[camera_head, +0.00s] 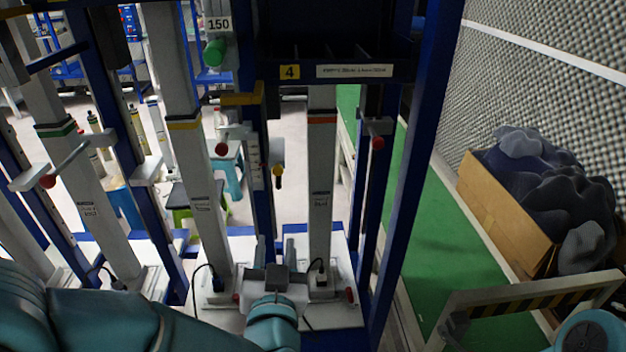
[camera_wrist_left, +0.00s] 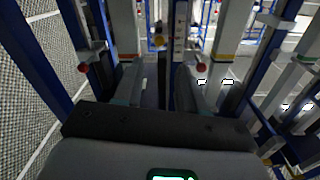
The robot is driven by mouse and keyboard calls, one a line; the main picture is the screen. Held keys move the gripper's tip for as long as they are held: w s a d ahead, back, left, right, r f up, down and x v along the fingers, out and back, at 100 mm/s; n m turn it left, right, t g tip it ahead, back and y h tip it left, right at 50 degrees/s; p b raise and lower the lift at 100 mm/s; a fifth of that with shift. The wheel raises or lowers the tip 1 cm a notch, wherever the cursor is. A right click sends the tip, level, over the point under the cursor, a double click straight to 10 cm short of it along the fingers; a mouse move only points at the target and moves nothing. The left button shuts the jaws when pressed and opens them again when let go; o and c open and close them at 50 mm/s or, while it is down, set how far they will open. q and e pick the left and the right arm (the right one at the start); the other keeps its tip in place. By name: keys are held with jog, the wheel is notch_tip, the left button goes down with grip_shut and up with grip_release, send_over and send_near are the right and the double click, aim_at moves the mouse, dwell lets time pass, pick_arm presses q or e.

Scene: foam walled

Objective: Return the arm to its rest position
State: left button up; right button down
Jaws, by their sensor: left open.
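My left arm comes in from the lower left in the head view, teal and grey. Its gripper (camera_head: 270,262) reaches forward between two upright grey columns, the one on the right carrying a red band (camera_head: 320,190) and the one on the left a yellow band (camera_head: 197,190). In the left wrist view the fingers of my left gripper (camera_wrist_left: 162,88) stand apart, with nothing seen between them. Whether the gripper touches either column cannot be told. My right gripper is not in view.
Blue frame posts (camera_head: 420,150) stand right of the columns. A red-tipped lever (camera_head: 377,142) sticks out above. A cardboard box (camera_head: 505,215) with dark foam lies by the foam wall. A striped barrier (camera_head: 530,298) is at lower right. The green floor (camera_head: 440,240) is open.

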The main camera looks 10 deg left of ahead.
pick_arm(q)
jog(key=w+a+f+g+y+p, duration=0.1)
jog(key=a+f+g+y+p, duration=0.15)
jog(key=a+f+p, duration=0.35)
notch_tip(320, 180, down, 12)
jog(key=s+a+r+g+h+p, duration=0.1)
jog(key=s+a+g+h+p, duration=0.15)
jog(key=g+h, duration=0.2)
jog(key=s+d+f+g+h+p, duration=0.1)
jog(key=s+d+f+g+h, duration=0.2)
jog(key=s+d+f+g, duration=0.2)
jog(key=s+d+f+n+g+h+p, duration=0.1)
jog(key=s+d+f+g+h, duration=0.2)
jog(key=s, duration=0.9)
jog(key=d+f+g, duration=0.2)
jog(key=d+f, duration=0.1)
jog(key=f, duration=0.1)
jog(key=shift+d+h, duration=0.15)
jog(key=shift+h, duration=0.15)
jog(key=shift+w, duration=0.1)
